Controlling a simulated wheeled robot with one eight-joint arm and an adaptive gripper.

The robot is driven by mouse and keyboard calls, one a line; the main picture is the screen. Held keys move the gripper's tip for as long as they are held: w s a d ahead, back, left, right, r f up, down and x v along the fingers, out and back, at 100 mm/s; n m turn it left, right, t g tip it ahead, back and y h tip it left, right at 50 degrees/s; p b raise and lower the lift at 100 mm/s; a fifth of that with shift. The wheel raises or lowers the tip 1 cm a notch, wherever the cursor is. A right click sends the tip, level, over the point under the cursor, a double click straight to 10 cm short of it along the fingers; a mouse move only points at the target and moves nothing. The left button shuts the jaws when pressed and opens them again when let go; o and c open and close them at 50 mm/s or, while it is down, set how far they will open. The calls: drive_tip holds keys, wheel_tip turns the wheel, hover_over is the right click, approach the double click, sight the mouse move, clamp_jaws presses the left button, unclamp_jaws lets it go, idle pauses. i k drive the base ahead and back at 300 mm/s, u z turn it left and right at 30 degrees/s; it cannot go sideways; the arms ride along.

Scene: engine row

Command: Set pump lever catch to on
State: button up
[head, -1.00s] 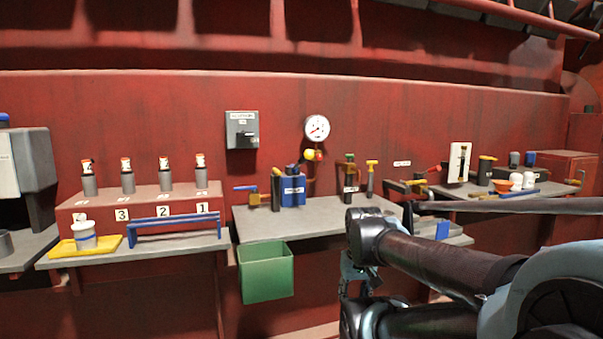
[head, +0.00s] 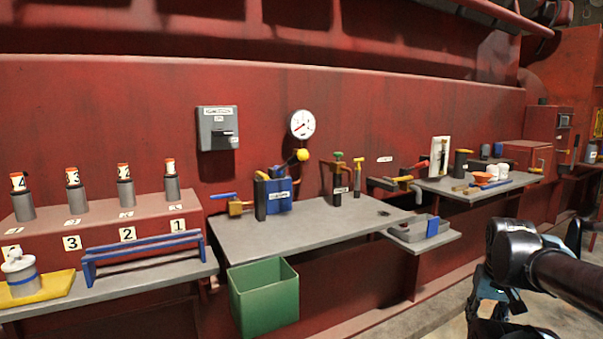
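A blue block (head: 279,192) with dark upright parts stands at the back of the middle grey bench. Beside it a dark lever with a yellow ball knob (head: 302,155) slants up to the right; this looks like the pump lever. I cannot make out its catch or an on mark. A grey wall box (head: 217,128) with a small label and a dark handle hangs above left. My gripper (head: 487,308) is at the lower right, well apart from the bench and touching nothing visible. Its fingers are dark and partly cut off, so its opening is unclear.
A round white gauge (head: 302,124) is on the red wall. The middle bench (head: 300,233) is mostly bare in front. A green bin (head: 264,298) hangs at its front edge. A blue rail (head: 140,245) stands at left. Floor shows at the lower right.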

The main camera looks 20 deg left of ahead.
sight(259, 175)
drive_tip(key=z, duration=0.15)
drive_tip(key=k, duration=1.55)
drive_tip(key=u, duration=1.2)
drive_tip(key=i, duration=1)
drive_tip(key=z, duration=0.05)
